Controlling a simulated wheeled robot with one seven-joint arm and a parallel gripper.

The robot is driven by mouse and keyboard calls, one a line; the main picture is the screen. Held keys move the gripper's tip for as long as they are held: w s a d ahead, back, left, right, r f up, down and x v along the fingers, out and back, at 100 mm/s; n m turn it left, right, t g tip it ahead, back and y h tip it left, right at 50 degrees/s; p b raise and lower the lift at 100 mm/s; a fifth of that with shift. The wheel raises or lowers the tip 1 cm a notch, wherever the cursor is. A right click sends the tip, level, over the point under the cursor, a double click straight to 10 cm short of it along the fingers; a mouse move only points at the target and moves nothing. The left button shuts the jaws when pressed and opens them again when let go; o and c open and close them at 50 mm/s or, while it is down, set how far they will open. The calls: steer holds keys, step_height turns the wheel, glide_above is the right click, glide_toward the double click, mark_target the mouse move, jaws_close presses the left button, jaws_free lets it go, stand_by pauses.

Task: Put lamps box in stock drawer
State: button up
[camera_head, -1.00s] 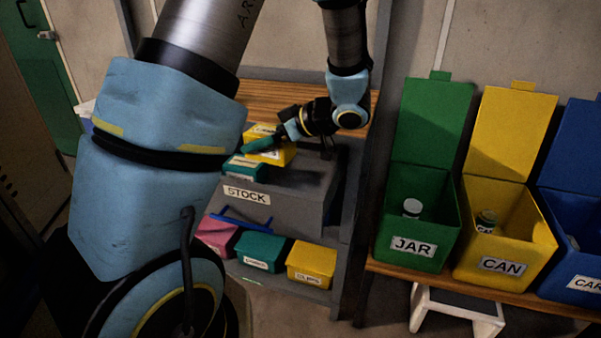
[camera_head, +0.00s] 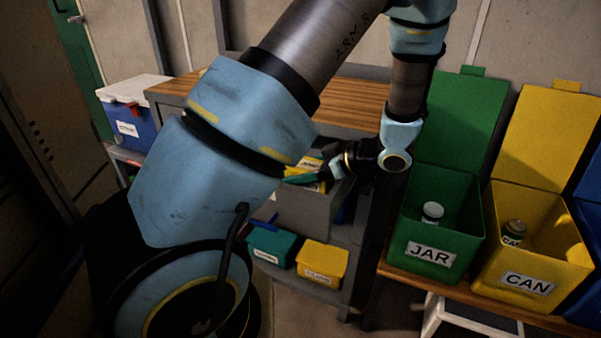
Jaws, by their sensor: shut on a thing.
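My gripper (camera_head: 322,172) is shut on a yellow box (camera_head: 313,185) with a pale label, which I take to be the lamps box; the label is too small to read. The box is at the upper edge of the grey stock drawer (camera_head: 300,212), with a teal strip beside it. My upper arm covers the left part of the box and the drawer. The drawer's label is hidden, and I cannot tell whether the box touches the drawer.
Teal (camera_head: 270,248) and yellow (camera_head: 322,262) boxes sit on the shelf below. An open green JAR bin (camera_head: 436,225) and yellow CAN bin (camera_head: 530,250) stand right. A blue cooler (camera_head: 135,125) is left of the wooden top (camera_head: 335,95).

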steer(key=shift+f, duration=0.45)
steer(key=shift+f, duration=0.1)
steer(key=o, duration=1)
steer(key=shift+s+a+f, duration=0.1)
steer(key=shift+f, duration=0.05)
steer(key=o, duration=0.3)
steer(key=shift+s+f, duration=0.1)
steer(key=shift+f, duration=0.05)
steer(key=shift+r, duration=0.25)
steer(key=v, duration=1.2)
steer(key=shift+w+r, duration=0.25)
steer(key=shift+r, duration=0.2)
